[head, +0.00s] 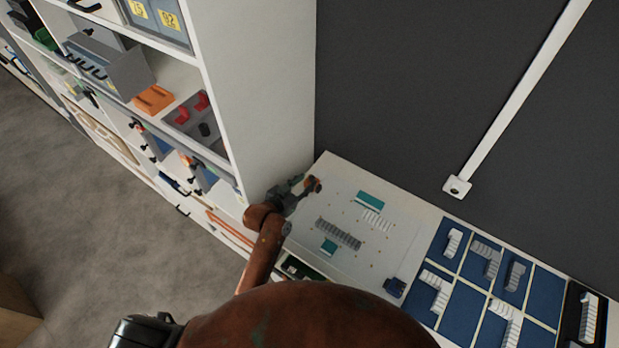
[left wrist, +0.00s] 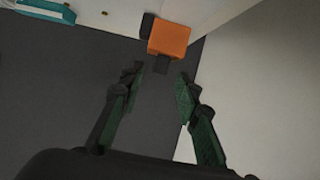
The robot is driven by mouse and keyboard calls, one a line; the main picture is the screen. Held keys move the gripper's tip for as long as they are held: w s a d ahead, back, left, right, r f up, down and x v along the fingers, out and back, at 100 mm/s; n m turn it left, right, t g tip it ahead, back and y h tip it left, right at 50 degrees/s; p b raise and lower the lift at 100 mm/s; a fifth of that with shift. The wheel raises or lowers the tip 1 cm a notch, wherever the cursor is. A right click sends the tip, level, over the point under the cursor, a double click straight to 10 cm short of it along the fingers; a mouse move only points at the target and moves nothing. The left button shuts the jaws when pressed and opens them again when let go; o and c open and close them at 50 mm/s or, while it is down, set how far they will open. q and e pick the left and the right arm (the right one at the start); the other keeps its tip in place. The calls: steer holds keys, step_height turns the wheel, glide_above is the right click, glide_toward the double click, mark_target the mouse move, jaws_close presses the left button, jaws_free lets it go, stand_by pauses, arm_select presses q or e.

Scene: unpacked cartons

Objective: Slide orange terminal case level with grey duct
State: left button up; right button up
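The orange terminal case (left wrist: 170,40) shows as a block in the left wrist view, with dark parts beside it and at its near edge. In the head view the orange case (head: 314,184) is small, at the board's far left corner and partly hidden by my gripper. My left gripper (left wrist: 160,76) is open, its two fingers apart with nothing between them, just short of the case; it also shows in the head view (head: 301,189). A grey slotted strip (head: 338,233), perhaps the grey duct, lies mid-board. My right gripper is not in view.
The pale board (head: 305,235) also bears teal pieces (head: 369,200), a white slotted strip (head: 376,221) and a dark blue piece (head: 394,287). A blue compartment tray (head: 460,310) lies to the right. A loaded white shelf (head: 255,90) stands left; a dark wall is behind.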

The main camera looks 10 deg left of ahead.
mark_target(310, 179)
arm_select(q)
steer(key=x, duration=0.2)
steer(key=shift+w+d, duration=0.15)
steer(key=shift+w, duration=0.1)
steer(key=shift+w+d+f, duration=0.1)
steer(key=shift+w+f, duration=0.15)
steer(key=shift+w, duration=0.05)
steer(key=c, duration=0.6)
jaws_close()
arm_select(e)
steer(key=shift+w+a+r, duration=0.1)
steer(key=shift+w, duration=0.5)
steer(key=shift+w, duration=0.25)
